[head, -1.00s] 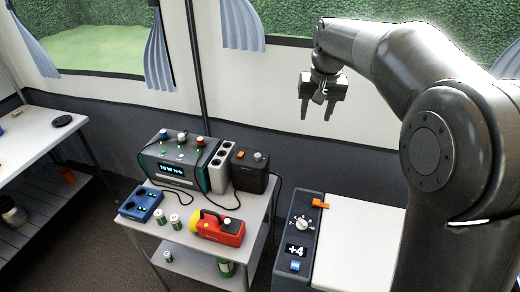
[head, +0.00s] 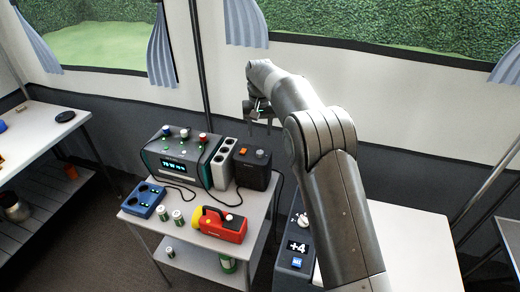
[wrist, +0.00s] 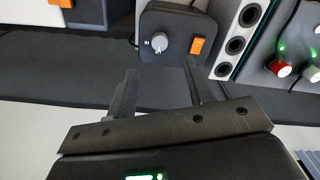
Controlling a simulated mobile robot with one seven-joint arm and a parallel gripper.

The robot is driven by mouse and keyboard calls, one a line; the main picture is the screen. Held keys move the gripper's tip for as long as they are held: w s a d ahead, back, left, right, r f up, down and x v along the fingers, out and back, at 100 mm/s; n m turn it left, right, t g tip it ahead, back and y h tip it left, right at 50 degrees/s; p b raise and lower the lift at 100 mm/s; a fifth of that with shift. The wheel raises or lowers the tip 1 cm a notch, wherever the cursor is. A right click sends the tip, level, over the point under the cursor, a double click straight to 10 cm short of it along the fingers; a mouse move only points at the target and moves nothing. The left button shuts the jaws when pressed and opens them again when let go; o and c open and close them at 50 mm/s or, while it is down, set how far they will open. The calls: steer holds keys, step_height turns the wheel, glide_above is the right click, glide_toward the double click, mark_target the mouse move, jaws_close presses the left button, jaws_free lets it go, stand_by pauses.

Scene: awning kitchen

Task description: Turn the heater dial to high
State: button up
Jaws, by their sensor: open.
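A dark box (head: 252,170) stands at the back right of the small table, with a pale dial (head: 260,153) and an orange switch (head: 243,150) on top. In the wrist view the round grey dial (wrist: 159,42) has a pointer mark, beside the orange switch (wrist: 197,46). I see no readable label that names it as the heater. In the wrist view the fingertips (wrist: 158,78) are apart and point toward the box, the dial lying beyond the gap.
A red-yellow torch (head: 220,223) and blue tray (head: 143,199) lie in front. The +4 cooler (head: 297,246) has another dial (head: 302,219), partly behind my arm.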

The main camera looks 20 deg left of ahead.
mark_target(260, 152)
step_height(260, 152, down, 9)
steer(key=shift+r, duration=0.1)
steer(key=shift+c, duration=0.3)
steer(key=c, duration=1)
